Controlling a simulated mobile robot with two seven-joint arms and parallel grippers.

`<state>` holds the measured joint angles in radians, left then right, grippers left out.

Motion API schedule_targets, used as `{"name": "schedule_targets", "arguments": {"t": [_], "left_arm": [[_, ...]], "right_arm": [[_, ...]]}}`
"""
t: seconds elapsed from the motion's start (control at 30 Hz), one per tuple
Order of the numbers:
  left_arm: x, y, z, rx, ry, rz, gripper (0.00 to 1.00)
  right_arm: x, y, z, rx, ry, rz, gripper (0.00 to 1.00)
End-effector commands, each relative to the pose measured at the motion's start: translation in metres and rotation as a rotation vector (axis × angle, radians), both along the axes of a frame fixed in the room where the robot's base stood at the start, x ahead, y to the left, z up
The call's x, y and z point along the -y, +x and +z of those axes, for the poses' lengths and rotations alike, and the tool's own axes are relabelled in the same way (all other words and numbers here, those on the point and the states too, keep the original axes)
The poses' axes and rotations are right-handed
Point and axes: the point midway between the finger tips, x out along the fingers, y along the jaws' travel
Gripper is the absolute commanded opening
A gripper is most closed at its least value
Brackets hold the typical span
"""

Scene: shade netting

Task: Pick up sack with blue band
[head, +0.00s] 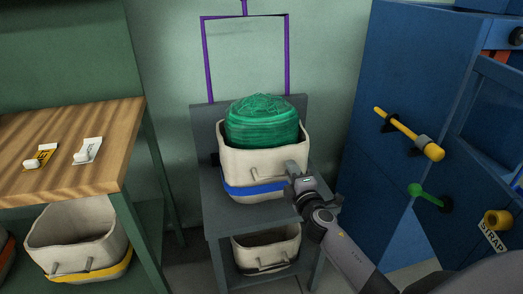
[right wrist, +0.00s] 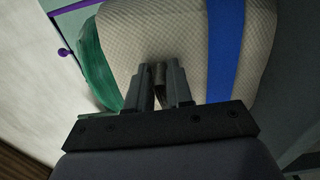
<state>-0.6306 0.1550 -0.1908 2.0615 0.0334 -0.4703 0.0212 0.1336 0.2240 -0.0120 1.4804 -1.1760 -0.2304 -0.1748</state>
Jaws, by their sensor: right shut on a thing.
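The sack with the blue band (head: 232,164) is a cream fabric sack on a grey stand. A green rolled net (head: 262,122) sticks out of its open top. My right gripper (head: 291,171) is at the sack's front right, shut on its front handle (head: 268,172). In the right wrist view the gripper (right wrist: 160,88) closes on the handle (right wrist: 159,74) against the woven sack wall (right wrist: 185,35), beside the blue band (right wrist: 225,50). The green net (right wrist: 92,65) shows at the left there. My left gripper is in neither view.
The grey stand (head: 215,215) has a lower shelf with another cream sack (head: 265,252). A wooden table (head: 90,180) stands at the left, with a yellow-banded sack (head: 75,240) beneath it. A blue cabinet (head: 385,150) with a yellow handle (head: 408,133) stands at the right.

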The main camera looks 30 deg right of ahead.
Motion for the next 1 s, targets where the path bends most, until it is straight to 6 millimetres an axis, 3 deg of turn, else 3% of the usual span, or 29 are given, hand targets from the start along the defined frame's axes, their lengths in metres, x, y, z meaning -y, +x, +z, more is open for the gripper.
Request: {"name": "schedule_targets", "arguments": {"t": [1.0], "left_arm": [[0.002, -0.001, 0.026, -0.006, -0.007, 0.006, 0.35]], "right_arm": [[0.000, 0.001, 0.034, 0.008, -0.001, 0.002, 0.00]]}}
